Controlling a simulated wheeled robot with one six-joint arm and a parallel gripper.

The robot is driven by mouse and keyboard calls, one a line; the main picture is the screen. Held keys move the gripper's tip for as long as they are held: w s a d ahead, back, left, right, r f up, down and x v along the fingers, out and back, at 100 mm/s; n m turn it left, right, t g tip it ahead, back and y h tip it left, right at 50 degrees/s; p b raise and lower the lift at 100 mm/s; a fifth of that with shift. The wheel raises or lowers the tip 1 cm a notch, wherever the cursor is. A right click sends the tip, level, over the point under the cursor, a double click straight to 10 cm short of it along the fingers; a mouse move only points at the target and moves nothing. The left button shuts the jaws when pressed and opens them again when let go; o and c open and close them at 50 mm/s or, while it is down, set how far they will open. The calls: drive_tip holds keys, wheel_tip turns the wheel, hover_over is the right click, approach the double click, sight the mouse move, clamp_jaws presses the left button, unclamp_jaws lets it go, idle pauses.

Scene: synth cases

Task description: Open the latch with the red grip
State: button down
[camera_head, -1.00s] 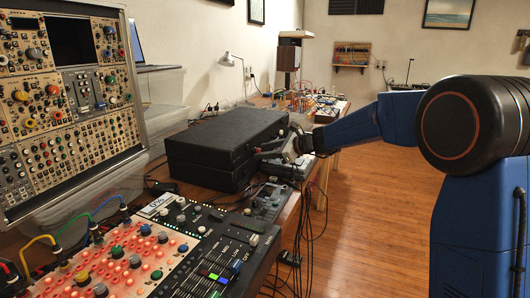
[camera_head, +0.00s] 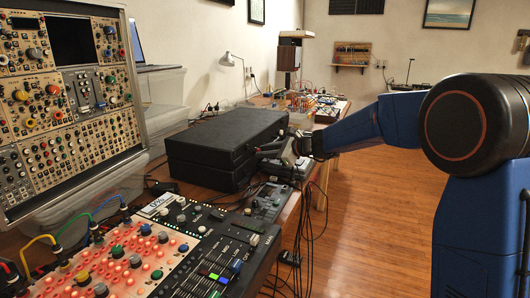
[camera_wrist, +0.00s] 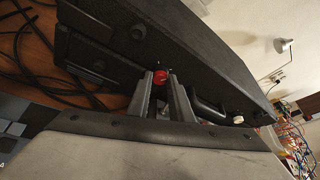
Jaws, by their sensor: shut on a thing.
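The black case (camera_head: 228,137) lies flat on the bench at left centre of the head view. In the wrist view, the latch's red grip (camera_wrist: 160,77) shows at the case's front face, between the two fingers of my gripper (camera_wrist: 161,84). The fingers are shut on it, and they hide part of it. In the head view, my gripper (camera_head: 268,150) is at the front right side of the case. The red grip cannot be made out there. Whether the latch is open cannot be told.
A dark handle (camera_wrist: 207,108) and a pale-gripped fitting (camera_wrist: 238,119) sit along the same case face, right of the fingers. A mixer (camera_head: 220,255) and a synth rack (camera_head: 65,105) stand nearer on the left. Cables hang at the bench edge. The wooden floor (camera_head: 375,210) is clear.

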drive_tip(key=n+t, duration=0.1)
drive_tip(key=n, duration=0.2)
drive_tip(key=f+n+t+y, duration=0.1)
drive_tip(key=n+t, duration=0.1)
drive_tip(key=n, duration=0.2)
drive_tip(key=n+t, duration=0.1)
drive_tip(key=n, duration=0.2)
drive_tip(key=shift+s+f+n+t+y, duration=0.2)
drive_tip(key=shift+s+n+t+y, duration=0.1)
drive_tip(key=shift+t, duration=0.1)
idle(0.6)
drive_tip(key=c, duration=1.6)
unclamp_jaws()
drive_tip(key=shift+a, duration=0.1)
drive_tip(key=v, duration=1.7)
drive_tip(key=shift+s+f, duration=0.15)
